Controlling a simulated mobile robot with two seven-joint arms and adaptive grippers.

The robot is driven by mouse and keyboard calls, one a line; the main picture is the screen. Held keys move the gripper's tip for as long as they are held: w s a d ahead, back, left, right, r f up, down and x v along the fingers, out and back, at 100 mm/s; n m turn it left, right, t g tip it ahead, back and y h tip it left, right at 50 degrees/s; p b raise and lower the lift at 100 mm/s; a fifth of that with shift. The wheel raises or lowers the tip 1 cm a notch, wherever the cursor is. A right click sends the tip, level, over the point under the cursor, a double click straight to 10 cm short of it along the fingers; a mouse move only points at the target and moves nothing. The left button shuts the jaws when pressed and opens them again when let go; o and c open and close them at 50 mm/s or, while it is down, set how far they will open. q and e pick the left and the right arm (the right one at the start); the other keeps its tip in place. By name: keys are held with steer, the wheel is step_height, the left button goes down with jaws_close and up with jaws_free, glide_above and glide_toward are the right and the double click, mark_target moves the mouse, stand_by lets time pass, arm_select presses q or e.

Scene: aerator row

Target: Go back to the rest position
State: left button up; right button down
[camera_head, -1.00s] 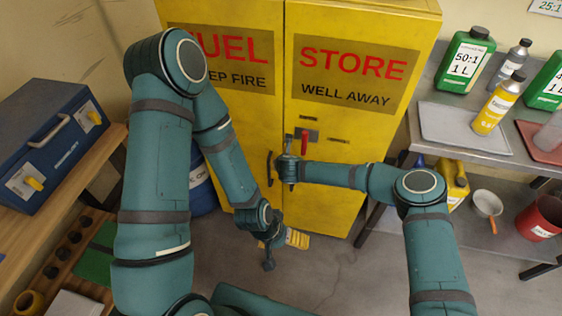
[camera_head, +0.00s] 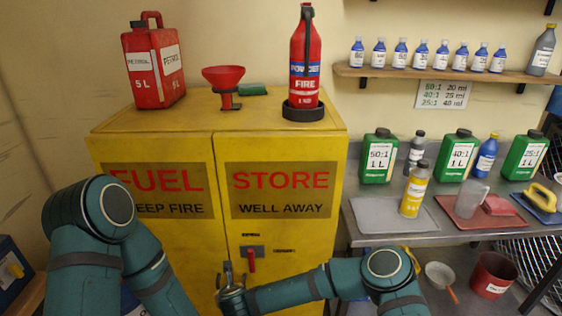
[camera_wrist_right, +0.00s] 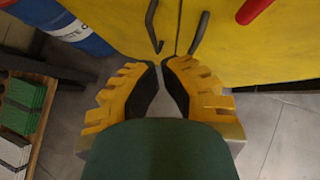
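In the head view my left arm (camera_head: 75,250) runs down out of the bottom edge, and its gripper is out of sight. My right arm (camera_head: 300,291) reaches left across the front of the fuel store, and its wrist (camera_head: 232,294) is at the bottom edge; its fingers cannot be made out there. In the right wrist view the yellow fingers of my right gripper (camera_wrist_right: 161,66) come together at the tips with only a thin gap, with nothing visible between them. They sit in front of the dark door handles (camera_wrist_right: 175,30), apparently apart from them.
The yellow fuel store (camera_head: 290,165) is shut, with a red lever (camera_head: 251,259) in front. A petrol can (camera_head: 155,75), funnel (camera_head: 223,75) and extinguisher (camera_head: 304,65) stand on top. A metal bench (camera_head: 350,235) with bottles is at right. A blue drum (camera_wrist_right: 75,22) stands left.

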steer(key=s+d+f+n+g, duration=0.1)
steer(key=s+d+n+g, duration=0.2)
steer(key=s+d+n, duration=0.8)
steer(key=s+d+f+n+g, duration=0.1)
steer(key=s+d+n+g, duration=0.2)
steer(key=s+d+n, duration=0.7)
steer(key=d+n, duration=0.7)
steer(key=shift+s+d+g, duration=0.3)
steer(key=shift+s, duration=0.05)
